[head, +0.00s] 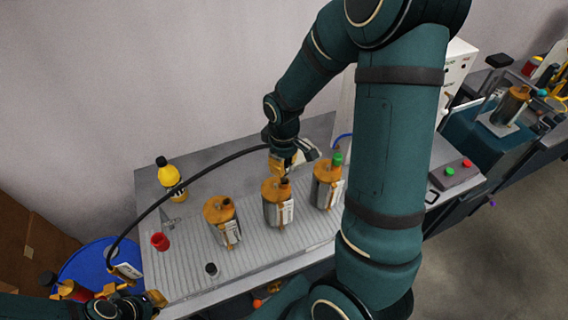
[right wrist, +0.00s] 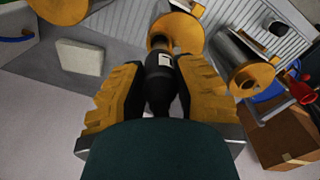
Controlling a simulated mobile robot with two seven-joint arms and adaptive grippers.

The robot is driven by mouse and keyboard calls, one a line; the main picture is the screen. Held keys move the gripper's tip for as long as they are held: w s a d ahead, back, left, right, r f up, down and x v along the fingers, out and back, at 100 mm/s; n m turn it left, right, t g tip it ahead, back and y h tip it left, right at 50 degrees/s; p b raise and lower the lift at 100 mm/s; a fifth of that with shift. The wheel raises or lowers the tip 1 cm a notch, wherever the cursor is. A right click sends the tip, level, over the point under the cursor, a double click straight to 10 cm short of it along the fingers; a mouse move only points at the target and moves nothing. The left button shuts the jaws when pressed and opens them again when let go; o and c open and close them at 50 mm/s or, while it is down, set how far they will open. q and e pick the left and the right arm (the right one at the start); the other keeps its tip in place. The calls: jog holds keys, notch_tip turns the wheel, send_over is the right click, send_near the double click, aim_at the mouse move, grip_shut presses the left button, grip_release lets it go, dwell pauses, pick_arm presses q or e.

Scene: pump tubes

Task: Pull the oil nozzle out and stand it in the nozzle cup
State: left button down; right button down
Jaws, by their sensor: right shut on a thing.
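The black oil nozzle (right wrist: 160,82) is held between the yellow fingers of my right gripper (right wrist: 158,75). In the head view my right gripper (head: 284,163) is just above the middle pump (head: 278,205). The nozzle's lower end points down at this pump's orange cap (right wrist: 165,30); whether the tip is inside the opening I cannot tell. My left gripper (head: 133,296) is low at the left, fingers apart, apparently empty.
Pumps stand left (head: 222,220) and right (head: 326,185) of the middle one. A black hose (head: 190,180) arches from the blue drum (head: 85,262) towards my right gripper. A yellow bottle (head: 172,178), a grey funnel (head: 171,222) and a small dark-capped cylinder (head: 211,270) stand nearby.

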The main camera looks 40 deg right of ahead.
jog(key=shift+r+p, duration=0.6)
jog(key=shift+r, duration=0.95)
jog(key=shift+s, duration=0.1)
